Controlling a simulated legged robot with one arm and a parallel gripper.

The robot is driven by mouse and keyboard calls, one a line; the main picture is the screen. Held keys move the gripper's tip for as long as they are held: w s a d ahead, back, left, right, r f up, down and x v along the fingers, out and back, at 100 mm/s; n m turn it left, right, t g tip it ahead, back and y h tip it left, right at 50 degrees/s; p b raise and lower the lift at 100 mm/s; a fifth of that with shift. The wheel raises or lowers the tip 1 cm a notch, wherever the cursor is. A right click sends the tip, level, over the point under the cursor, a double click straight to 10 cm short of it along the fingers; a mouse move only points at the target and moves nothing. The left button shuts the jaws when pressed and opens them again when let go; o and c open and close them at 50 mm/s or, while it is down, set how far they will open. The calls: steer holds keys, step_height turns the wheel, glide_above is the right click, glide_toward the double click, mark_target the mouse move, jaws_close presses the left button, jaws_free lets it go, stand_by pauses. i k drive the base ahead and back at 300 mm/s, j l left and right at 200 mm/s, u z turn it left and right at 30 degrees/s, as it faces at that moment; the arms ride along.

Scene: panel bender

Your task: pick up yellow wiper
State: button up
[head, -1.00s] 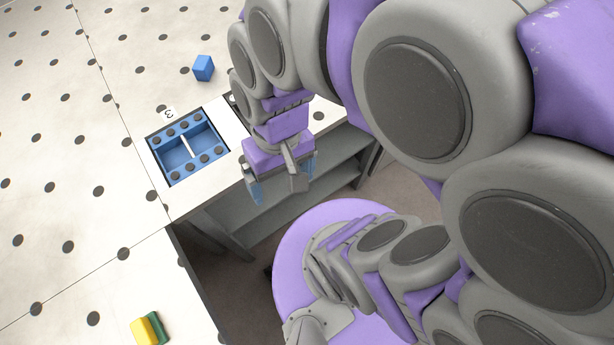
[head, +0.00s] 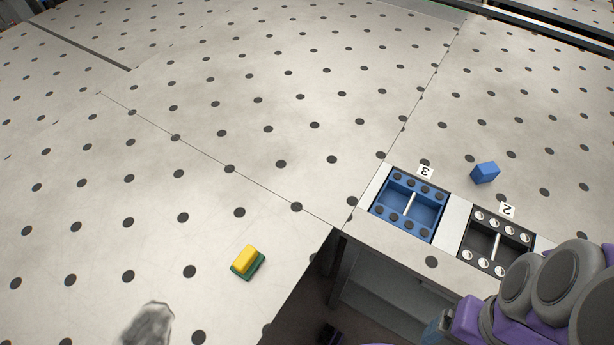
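The yellow wiper (head: 246,259) lies on the white dotted table, left of centre and low in the head view. It is a small yellow block on a green base. My arm is at the lower right corner of the view, well to the right of the wiper. The fingers of my gripper (head: 437,328) are only partly seen at the bottom, by the table's front edge. Their opening is hidden, and nothing touches the wiper.
A blue tray (head: 378,208) marked 3 and a black tray (head: 467,240) marked 2 sit in the table edge. A blue block (head: 485,172) lies behind them. A blurred grey object (head: 148,325) is at the lower left. The table around the wiper is clear; its edge runs close to the right.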

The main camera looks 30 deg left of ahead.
mark_target(249, 260)
steer(key=j+u, duration=0.1)
steer(key=u, duration=0.4)
steer(key=k+j+u, duration=0.1)
steer(key=u, duration=0.4)
steer(key=j+u, duration=0.1)
steer(key=u, duration=0.4)
steer(key=j+u, duration=0.1)
steer(key=u, duration=0.4)
